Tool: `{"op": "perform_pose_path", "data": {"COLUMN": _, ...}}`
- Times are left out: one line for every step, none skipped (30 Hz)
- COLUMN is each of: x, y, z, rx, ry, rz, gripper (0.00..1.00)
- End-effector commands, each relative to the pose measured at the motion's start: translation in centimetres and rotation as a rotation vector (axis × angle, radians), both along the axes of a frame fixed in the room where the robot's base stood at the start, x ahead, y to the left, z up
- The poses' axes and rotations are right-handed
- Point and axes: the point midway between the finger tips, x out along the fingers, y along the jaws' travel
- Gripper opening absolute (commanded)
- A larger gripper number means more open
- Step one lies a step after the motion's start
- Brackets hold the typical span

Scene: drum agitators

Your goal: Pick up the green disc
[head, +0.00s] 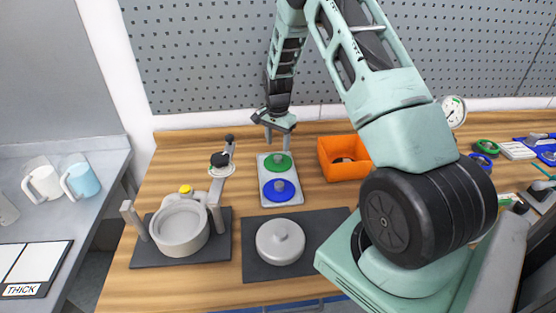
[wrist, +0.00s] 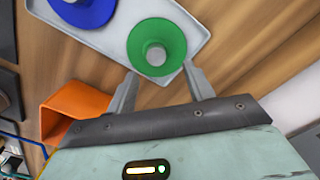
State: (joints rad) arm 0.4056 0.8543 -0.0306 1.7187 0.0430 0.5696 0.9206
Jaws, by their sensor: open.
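The green disc (head: 280,164) lies on a light grey tray (head: 297,196), at its far end, with a grey knob at its centre. In the wrist view the green disc (wrist: 157,47) is just beyond the fingertips, with the grey knob facing the camera. My gripper (head: 277,137) is over the far edge of the tray, close behind the disc. In the wrist view my gripper (wrist: 161,76) has its two fingers spread apart with nothing between them, one on each side below the disc.
A blue disc (head: 271,195) shares the tray. An orange bin (head: 327,166) stands just to the right. A grey drum (head: 178,240) with a holder stands at left, and a grey lid (head: 280,254) lies on a dark mat (head: 317,222) in front. A pegboard (head: 200,60) rises behind.

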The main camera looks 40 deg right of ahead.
Motion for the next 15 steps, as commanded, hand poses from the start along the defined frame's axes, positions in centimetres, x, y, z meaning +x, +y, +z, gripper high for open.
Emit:
{"op": "perform_pose_path", "data": {"x": -0.1, "y": 0.0, "z": -0.2, "rx": 0.001, "ry": 0.001, "rz": 0.0, "gripper": 0.52}}
{"op": "perform_pose_path", "data": {"x": -0.2, "y": 0.1, "z": -0.4, "rx": 0.001, "ry": 0.002, "rz": 0.0, "gripper": 0.52}}
{"op": "perform_pose_path", "data": {"x": -0.3, "y": 0.1, "z": -0.8, "rx": 0.001, "ry": 0.004, "rz": 0.001, "gripper": 0.52}}
{"op": "perform_pose_path", "data": {"x": -0.4, "y": 0.2, "z": -1.2, "rx": 0.001, "ry": 0.003, "rz": 0.001, "gripper": 0.52}}
{"op": "perform_pose_path", "data": {"x": -0.5, "y": 0.2, "z": -1.6, "rx": 0.002, "ry": 0.004, "rz": 0.001, "gripper": 0.52}}
{"op": "perform_pose_path", "data": {"x": -0.6, "y": 0.3, "z": -2.1, "rx": 0.002, "ry": 0.004, "rz": 0.001, "gripper": 0.52}}
{"op": "perform_pose_path", "data": {"x": -0.7, "y": 0.4, "z": -2.5, "rx": 0.003, "ry": 0.005, "rz": 0.0, "gripper": 0.52}}
{"op": "perform_pose_path", "data": {"x": -0.7, "y": 0.4, "z": -3.0, "rx": 0.002, "ry": 0.004, "rz": 0.0, "gripper": 0.52}}
{"op": "perform_pose_path", "data": {"x": -0.6, "y": 0.4, "z": -3.6, "rx": 0.002, "ry": 0.002, "rz": 0.001, "gripper": 0.52}}
{"op": "perform_pose_path", "data": {"x": -0.6, "y": 0.4, "z": -3.9, "rx": 0.002, "ry": 0.002, "rz": 0.001, "gripper": 0.52}}
{"op": "perform_pose_path", "data": {"x": -0.6, "y": 0.3, "z": -4.2, "rx": 0.001, "ry": 0.002, "rz": 0.001, "gripper": 0.52}}
{"op": "perform_pose_path", "data": {"x": -0.6, "y": 0.3, "z": -4.5, "rx": 0.001, "ry": 0.001, "rz": 0.001, "gripper": 0.52}}
{"op": "perform_pose_path", "data": {"x": -0.6, "y": 0.3, "z": -4.7, "rx": 0.0, "ry": 0.001, "rz": 0.002, "gripper": 0.52}}
{"op": "perform_pose_path", "data": {"x": -0.6, "y": 0.3, "z": -4.9, "rx": 0.0, "ry": 0.0, "rz": 0.002, "gripper": 0.52}}
{"op": "perform_pose_path", "data": {"x": -0.5, "y": 0.3, "z": -5.0, "rx": 0.0, "ry": 0.0, "rz": 0.001, "gripper": 0.52}}
